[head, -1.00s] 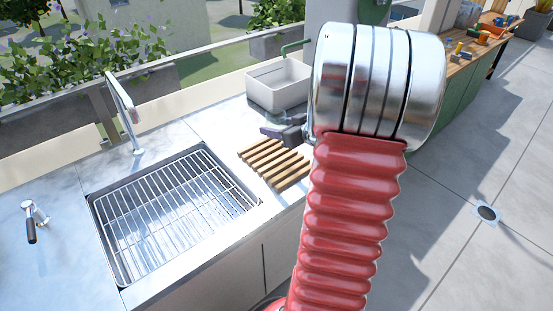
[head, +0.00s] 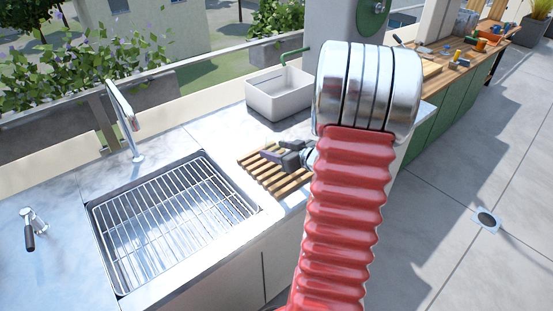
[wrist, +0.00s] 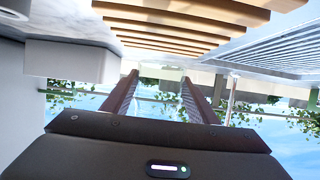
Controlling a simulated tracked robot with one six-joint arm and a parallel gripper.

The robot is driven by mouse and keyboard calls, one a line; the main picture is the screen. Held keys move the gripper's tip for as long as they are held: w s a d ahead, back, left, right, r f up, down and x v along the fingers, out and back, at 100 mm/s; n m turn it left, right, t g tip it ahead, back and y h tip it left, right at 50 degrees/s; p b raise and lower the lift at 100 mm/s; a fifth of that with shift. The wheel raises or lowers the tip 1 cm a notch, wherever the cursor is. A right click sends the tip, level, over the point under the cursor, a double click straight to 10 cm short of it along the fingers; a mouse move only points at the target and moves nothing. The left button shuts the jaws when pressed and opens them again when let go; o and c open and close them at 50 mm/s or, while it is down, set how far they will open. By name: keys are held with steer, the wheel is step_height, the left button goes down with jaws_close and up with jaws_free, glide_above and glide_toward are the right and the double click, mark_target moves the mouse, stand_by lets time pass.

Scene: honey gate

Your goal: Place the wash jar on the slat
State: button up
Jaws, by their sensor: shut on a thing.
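The slat, a wooden slatted rack (head: 256,171), lies on the counter to the right of the sink. Its slats (wrist: 180,15) cross the top of the wrist view. My gripper (head: 277,150) is over the rack in the head view and hides part of it. In the wrist view its two dark fingers (wrist: 158,98) stand apart, shut on the wash jar. I cannot make out the jar's outline between them, nor its height above the rack.
A sink with a wire grid (head: 175,215) lies left of the rack, with a tall tap (head: 127,120) behind it. A white basin (head: 280,97) stands behind the rack. The counter's front edge is close to the rack. A railing runs along the back.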

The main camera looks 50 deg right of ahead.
steer(key=shift+f, duration=1.9)
steer(key=shift+f, duration=0.1)
steer(key=o, duration=1.3)
steer(key=shift+s+r, duration=0.35)
steer(key=shift+s, duration=0.1)
steer(key=v, duration=1.1)
steer(key=shift+a, duration=0.1)
